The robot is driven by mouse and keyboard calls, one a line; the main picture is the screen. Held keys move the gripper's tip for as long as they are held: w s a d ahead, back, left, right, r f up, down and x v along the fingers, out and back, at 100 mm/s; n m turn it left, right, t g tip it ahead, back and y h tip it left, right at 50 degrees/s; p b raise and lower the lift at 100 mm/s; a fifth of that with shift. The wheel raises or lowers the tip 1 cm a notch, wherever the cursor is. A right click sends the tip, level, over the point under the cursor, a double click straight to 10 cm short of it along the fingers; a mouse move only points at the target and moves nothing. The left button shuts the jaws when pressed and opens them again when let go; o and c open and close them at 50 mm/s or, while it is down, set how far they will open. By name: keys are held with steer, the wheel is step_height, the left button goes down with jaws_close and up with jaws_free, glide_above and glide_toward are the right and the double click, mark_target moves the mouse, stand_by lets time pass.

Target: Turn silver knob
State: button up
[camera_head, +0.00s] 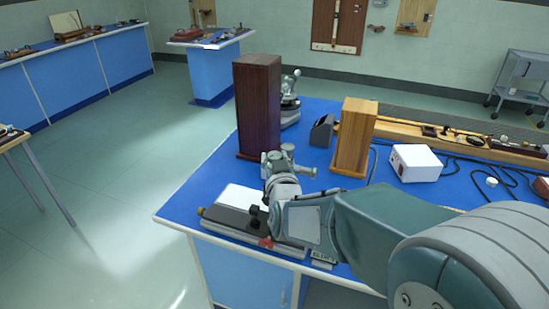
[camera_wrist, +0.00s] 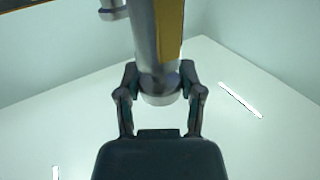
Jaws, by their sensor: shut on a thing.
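A silver knob (camera_wrist: 160,97) with a round end sits between the two fingers of my gripper (camera_wrist: 159,78) in the wrist view. The fingers stand on both sides of the knob and are shut on it. A silver shaft runs up from it, with a yellow-brown strip at its right. In the head view my gripper (camera_head: 279,163) is at the front left of the blue bench, in front of the dark wooden box. The knob cannot be clearly made out there; I cannot tell how far it is turned.
A tall dark wooden box (camera_head: 257,107) and a lighter wooden box (camera_head: 354,138) stand close behind my gripper. A black device with a white top (camera_head: 240,199) lies below left. A white box (camera_head: 415,163) and cables lie to the right on the blue bench (camera_head: 205,180).

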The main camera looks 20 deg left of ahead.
steer(key=shift+r+n+g+y, duration=0.25)
steer(key=shift+n+g+y, duration=0.05)
steer(key=shift+y, duration=0.1)
steer(key=n+g+y, duration=0.3)
steer(key=n+y, duration=0.1)
steer(key=y, duration=0.1)
steer(key=shift+w+g, duration=0.1)
steer(key=shift+g, duration=0.2)
steer(key=n+g+y, duration=0.2)
steer(key=g, duration=0.1)
steer(key=n+g+y, duration=0.2)
steer(key=n+g, duration=0.1)
steer(key=g, duration=0.1)
steer(key=shift+n+g, duration=0.3)
steer(key=n+g, duration=0.2)
steer(key=g, duration=0.1)
steer(key=n+g, duration=0.2)
steer(key=g, duration=0.2)
steer(key=shift+f, duration=0.1)
steer(key=n+g+h, duration=0.1)
steer(key=n+g, duration=0.2)
steer(key=g, duration=0.1)
steer(key=n+g+h, duration=0.1)
steer(key=n+g, duration=0.1)
steer(key=g, duration=0.2)
steer(key=shift+n+h, duration=0.3)
steer(key=shift+n, duration=0.1)
steer(key=o, duration=1.2)
